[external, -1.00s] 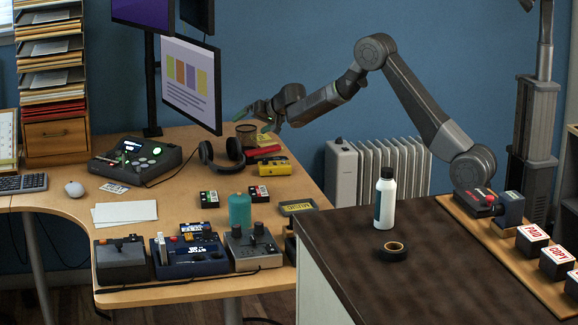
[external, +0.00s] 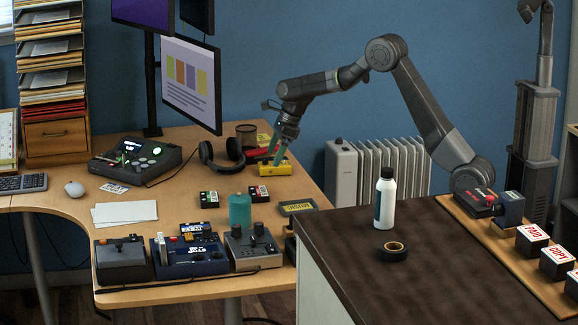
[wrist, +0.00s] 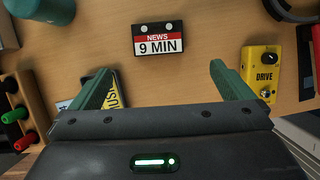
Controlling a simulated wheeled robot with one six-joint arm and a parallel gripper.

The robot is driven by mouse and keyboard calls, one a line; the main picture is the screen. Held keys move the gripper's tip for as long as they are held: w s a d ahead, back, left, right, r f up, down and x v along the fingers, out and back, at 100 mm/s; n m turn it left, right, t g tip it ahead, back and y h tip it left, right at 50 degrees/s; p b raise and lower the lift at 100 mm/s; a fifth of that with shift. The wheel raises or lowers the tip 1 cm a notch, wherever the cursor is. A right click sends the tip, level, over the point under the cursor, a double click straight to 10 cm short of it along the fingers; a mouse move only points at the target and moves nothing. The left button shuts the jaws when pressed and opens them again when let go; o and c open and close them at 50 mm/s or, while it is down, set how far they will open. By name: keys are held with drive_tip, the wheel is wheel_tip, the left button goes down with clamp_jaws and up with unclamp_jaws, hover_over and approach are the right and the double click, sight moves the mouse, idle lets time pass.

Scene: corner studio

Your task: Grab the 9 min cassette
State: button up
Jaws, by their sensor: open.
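The 9 min cassette (wrist: 160,40) is a small black case with a red NEWS band over a white "9 MIN" label. It lies flat on the desk, ahead of my gripper in the wrist view. In the external view it is the small black box with a red label (external: 260,197), right of the teal bottle. My gripper (wrist: 160,70) is open and empty, its green fingers spread wide to either side below the cassette in the picture. In the external view my gripper (external: 277,155) points down above the desk's right part, apart from the cassette.
A yellow DRIVE pedal (wrist: 262,72) stands right of my right finger. A yellow-labelled MUSIC box (wrist: 116,92) is partly hidden by my left finger. A teal bottle (external: 240,211) and headphones (external: 222,155) are nearby. Desk around the cassette is clear.

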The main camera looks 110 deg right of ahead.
hover_over(259, 191)
drive_tip(key=s, duration=0.3)
drive_tip(key=f, duration=0.7)
drive_tip(key=shift+w+f, duration=0.1)
drive_tip(key=shift+w, duration=0.1)
drive_tip(key=shift+p+x, duration=0.3)
drive_tip(key=shift+x, duration=2.3)
drive_tip(key=shift+a, duration=0.2)
drive_tip(key=c, duration=0.9)
